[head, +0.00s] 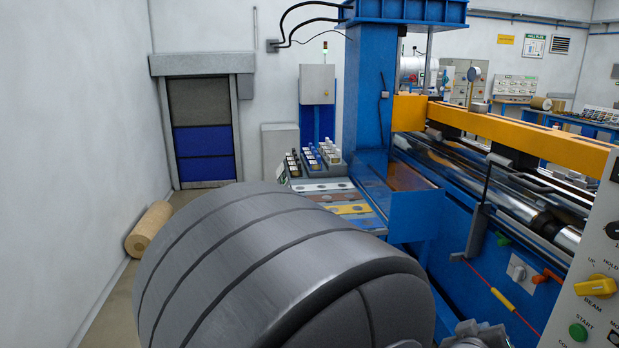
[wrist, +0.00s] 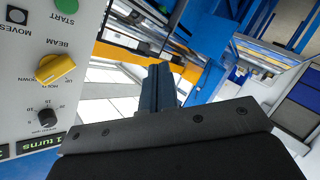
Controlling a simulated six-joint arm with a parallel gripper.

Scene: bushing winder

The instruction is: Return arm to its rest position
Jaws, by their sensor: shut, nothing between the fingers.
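My gripper (wrist: 158,75) shows in the wrist view as a dark block with its fingers together and nothing between them. It points away from the camera, above the wide dark plate of its mount. The grey control panel (wrist: 22,105) stands to its left with a gap between. The panel has a yellow BEAM knob (wrist: 54,68), a green START button (wrist: 68,5) and a black dial (wrist: 46,116). In the head view, a large grey rounded arm part of mine fills the lower middle. I cannot make out my fingertips there.
The blue winding machine (head: 368,110) with its yellow beam (head: 510,130) fills the right side. The control panel (head: 590,255) stands at the right edge. A bench (head: 350,208) with colored strips and small containers lies behind my arm. A tan roll (head: 149,230) lies by the left wall.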

